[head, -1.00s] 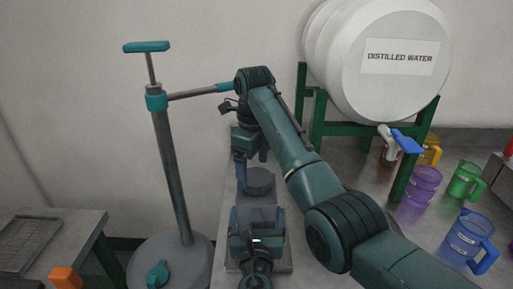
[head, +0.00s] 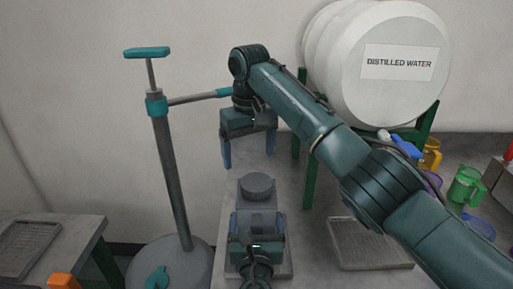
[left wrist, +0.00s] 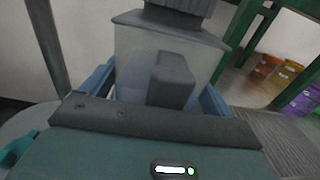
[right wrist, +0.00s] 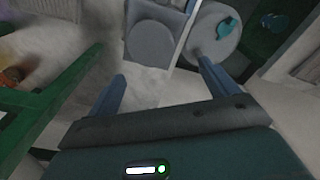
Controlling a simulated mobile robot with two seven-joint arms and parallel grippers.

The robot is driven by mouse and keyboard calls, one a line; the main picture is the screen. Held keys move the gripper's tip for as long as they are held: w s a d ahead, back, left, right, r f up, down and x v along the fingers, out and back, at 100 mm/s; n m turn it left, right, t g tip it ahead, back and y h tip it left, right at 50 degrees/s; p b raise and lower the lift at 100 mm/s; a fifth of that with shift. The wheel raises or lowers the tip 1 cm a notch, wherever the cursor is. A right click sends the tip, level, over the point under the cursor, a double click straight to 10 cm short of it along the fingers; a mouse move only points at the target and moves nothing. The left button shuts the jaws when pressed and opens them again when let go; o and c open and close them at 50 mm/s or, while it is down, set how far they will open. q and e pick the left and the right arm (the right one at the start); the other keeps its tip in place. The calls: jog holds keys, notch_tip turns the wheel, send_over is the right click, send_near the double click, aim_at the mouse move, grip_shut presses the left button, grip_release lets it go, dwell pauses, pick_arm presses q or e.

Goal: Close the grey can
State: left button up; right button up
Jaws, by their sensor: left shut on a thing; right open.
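The grey can (head: 257,219) stands on a tray at the counter's left end, with a round dark cap (head: 257,185) on top. In the left wrist view its body is translucent grey (left wrist: 133,55). My left gripper (head: 257,225) is shut on the can's body from the front, with a finger on each side. My right gripper (head: 249,160) is open and empty above and behind the can, apart from the cap. The right wrist view shows its two spread fingers (right wrist: 160,90) with nothing between them. Whether the cap is fully seated I cannot tell.
A white distilled water barrel (head: 375,60) on a green stand is at the back right. Coloured jugs such as a green one (head: 466,187) stand at the right. A pump stand (head: 172,180) is left of the can. An empty tray (head: 365,245) lies on the counter.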

aim_at(256, 181)
jog(key=n, duration=0.4)
jog(key=d+n, duration=0.1)
jog(key=n, duration=0.2)
jog(key=shift+s+r, duration=0.1)
jog(key=shift+r, duration=0.2)
jog(key=n, duration=0.5)
jog(key=shift+s+d+r+g, duration=0.1)
jog(key=shift+d+g, duration=0.15)
jog(key=shift+g, duration=0.05)
jog(key=shift+f, duration=4.05)
